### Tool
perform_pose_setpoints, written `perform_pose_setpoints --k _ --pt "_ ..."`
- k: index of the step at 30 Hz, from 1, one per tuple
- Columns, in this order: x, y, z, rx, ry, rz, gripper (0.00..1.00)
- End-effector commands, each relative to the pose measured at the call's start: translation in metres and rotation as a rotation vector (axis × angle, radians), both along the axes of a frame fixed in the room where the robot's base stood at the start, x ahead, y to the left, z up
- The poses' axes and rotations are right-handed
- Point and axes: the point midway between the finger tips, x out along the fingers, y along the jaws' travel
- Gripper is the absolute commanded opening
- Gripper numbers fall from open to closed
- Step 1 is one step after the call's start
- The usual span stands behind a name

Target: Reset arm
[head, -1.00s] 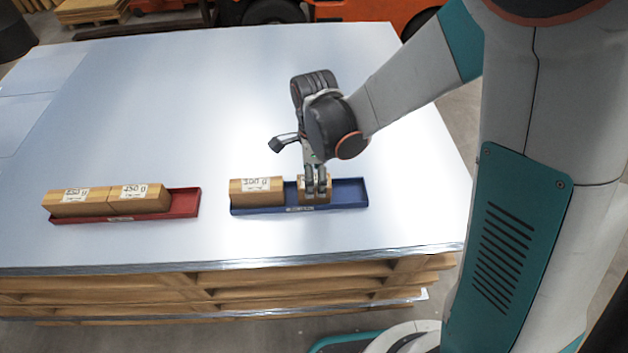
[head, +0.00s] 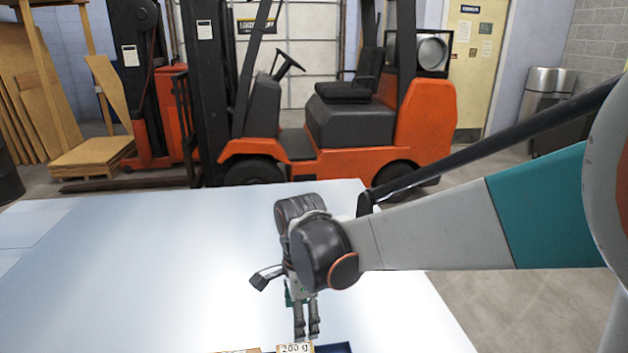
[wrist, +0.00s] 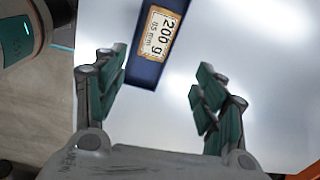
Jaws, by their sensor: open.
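My gripper (head: 306,318) is open and empty above the sheet-metal stack, with its fingers pointing down. In the wrist view its fingers (wrist: 160,95) are spread wide apart. Most of the tray and the other blocks are cut off there.
An orange forklift (head: 430,120) stands behind the sheet. Wooden boards (head: 90,155) lie at the back left, and a grey bin (head: 545,95) stands at the back right.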

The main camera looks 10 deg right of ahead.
Motion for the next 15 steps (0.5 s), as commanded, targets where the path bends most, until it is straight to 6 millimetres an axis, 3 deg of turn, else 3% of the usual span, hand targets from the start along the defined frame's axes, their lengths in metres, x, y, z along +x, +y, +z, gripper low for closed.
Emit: perform_pose_setpoints --k 6,15 --pt "-0.028 -0.034 0.036 -0.009 -0.123 0.303 0.65" --pt "-0.068 -0.076 0.069 -0.114 -0.301 0.748 0.65"
